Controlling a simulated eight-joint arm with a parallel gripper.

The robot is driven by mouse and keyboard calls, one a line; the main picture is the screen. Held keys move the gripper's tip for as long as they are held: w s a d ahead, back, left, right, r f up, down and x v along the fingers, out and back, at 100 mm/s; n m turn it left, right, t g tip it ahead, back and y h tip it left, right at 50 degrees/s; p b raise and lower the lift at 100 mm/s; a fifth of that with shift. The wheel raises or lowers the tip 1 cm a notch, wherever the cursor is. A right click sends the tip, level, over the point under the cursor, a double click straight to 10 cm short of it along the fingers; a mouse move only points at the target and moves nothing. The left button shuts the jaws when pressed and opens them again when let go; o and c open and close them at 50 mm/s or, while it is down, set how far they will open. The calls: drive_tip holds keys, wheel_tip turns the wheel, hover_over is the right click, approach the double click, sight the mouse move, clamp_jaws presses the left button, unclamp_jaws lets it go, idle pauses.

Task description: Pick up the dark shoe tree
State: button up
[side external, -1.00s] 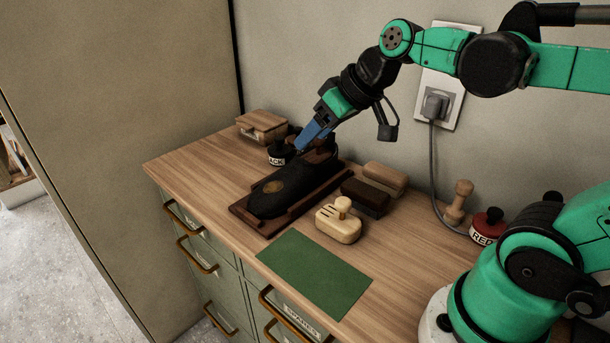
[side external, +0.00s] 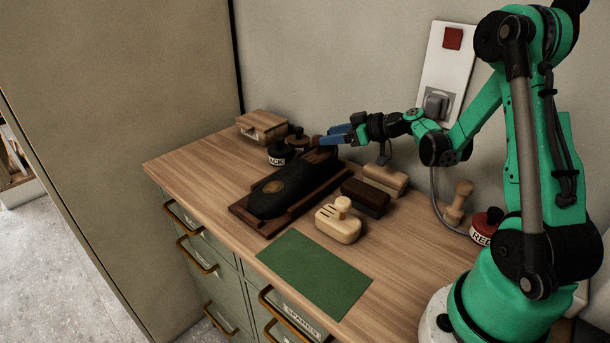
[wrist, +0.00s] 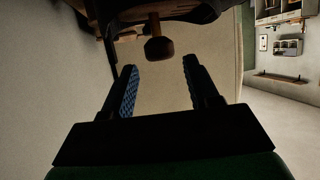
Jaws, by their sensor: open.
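The dark shoe tree shows as a brown rounded knob on a short stem in the wrist view (wrist: 159,48); its knob also seems to show in the side view (side external: 317,140). The rest of it appears hidden in a black shoe (side external: 275,190) lying on a dark wooden board. My gripper (wrist: 157,68) is open and empty. Its two blue fingers point nearly level at the knob, with one finger to each side of it in the wrist view. The knob lies just past the fingertips; I cannot tell the exact gap.
Black polish tins (side external: 280,155) and a wooden box (side external: 262,126) stand behind the shoe. Two brushes (side external: 365,197) and a pale slotted wooden piece (side external: 339,224) lie to the right. A green mat (side external: 314,273) is bare. A red tin (side external: 486,226) stands near my base.

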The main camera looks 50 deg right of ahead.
sight(312, 153)
drive_tip(key=shift+w+a+f, duration=0.15)
drive_tip(key=shift+w+f, duration=0.25)
drive_tip(key=shift+f, duration=0.1)
drive_tip(key=shift+x, duration=2.35)
drive_tip(key=shift+c, duration=0.2)
clamp_jaws()
